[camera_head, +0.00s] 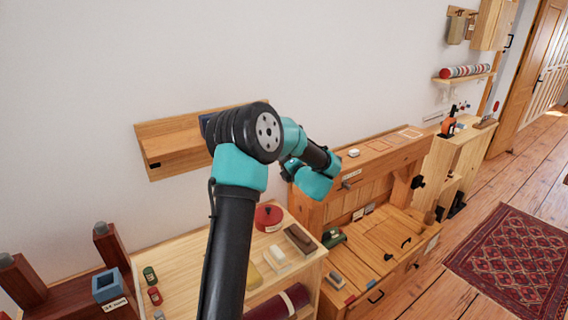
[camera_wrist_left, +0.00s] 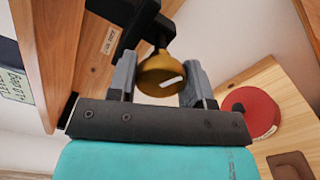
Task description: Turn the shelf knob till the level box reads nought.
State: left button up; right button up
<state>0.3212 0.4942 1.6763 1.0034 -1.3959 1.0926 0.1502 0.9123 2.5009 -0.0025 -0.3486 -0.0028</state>
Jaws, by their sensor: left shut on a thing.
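A brass knob (camera_wrist_left: 156,70) sits on a dark mount (camera_wrist_left: 132,18) against the wooden shelf (camera_wrist_left: 55,55) in the left wrist view. My left gripper (camera_wrist_left: 160,86) has a finger on each side of the knob and is shut on it. In the head view the wall shelf (camera_head: 170,148) is partly behind my left arm, and the knob and fingertips are hidden. A dark blue box (camera_head: 205,122) shows beside the arm on the shelf; I cannot tell if it is the level box. My right gripper is not in view.
A wooden cabinet (camera_head: 365,175) stands to the right. A patterned rug (camera_head: 515,260) lies on the floor. The wall above the shelf is clear.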

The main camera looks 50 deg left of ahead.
pick_arm(q)
jog(key=m, duration=1.3)
jog(key=shift+r, duration=0.1)
jog(key=shift+m, duration=0.3)
jog(key=o, duration=0.9)
jog(key=shift+d, duration=0.1)
jog(key=s+d, duration=0.1)
jog(key=d, duration=0.4)
jog(key=s+d, duration=0.1)
jog(key=d, duration=1.1)
jog(key=shift+s, duration=0.4)
